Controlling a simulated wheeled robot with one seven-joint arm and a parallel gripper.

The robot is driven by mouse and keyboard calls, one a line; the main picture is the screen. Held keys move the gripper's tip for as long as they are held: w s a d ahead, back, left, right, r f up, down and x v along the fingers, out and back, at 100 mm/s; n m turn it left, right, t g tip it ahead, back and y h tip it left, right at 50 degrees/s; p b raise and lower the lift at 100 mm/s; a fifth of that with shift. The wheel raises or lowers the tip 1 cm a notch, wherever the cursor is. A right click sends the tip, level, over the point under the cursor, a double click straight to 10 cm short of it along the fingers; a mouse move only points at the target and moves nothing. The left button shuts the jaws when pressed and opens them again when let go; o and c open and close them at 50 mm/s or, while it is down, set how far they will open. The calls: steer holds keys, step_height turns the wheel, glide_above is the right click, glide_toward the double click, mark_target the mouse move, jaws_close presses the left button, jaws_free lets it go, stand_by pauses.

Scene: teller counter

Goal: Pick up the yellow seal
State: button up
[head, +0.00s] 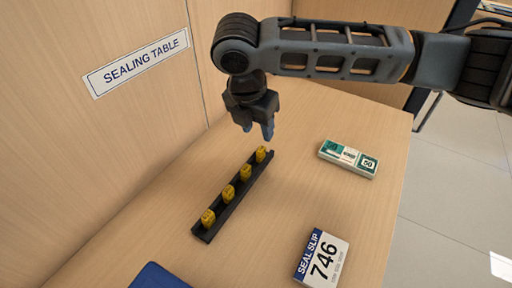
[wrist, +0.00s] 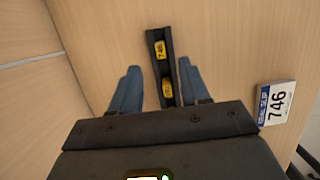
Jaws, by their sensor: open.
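Several yellow seals stand in a row in a narrow black rack (head: 236,204) on the wooden table. In the head view they run from the near seal (head: 208,217) to the far seal (head: 260,155). My gripper (head: 257,133) points down above the far end of the rack, open and empty. In the wrist view its blue fingers appear on either side of the rack. Two seals show there, an upper one (wrist: 160,49) and a lower one (wrist: 167,89) between the fingers. Their dark markings are too small to read surely. The other seals are hidden in that view.
A white and blue seal slip (head: 322,259) reading 746 lies at the front right. A banded stack of green and white notes (head: 348,158) lies right of the rack. A dark blue object (head: 158,277) sits at the front edge. A wall with a SEALING TABLE sign (head: 137,62) rises at left.

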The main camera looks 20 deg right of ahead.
mark_target(261, 149)
steer(key=x, duration=0.7)
steer(key=shift+s+a+f, duration=0.1)
steer(key=shift+f, duration=0.25)
jaws_close()
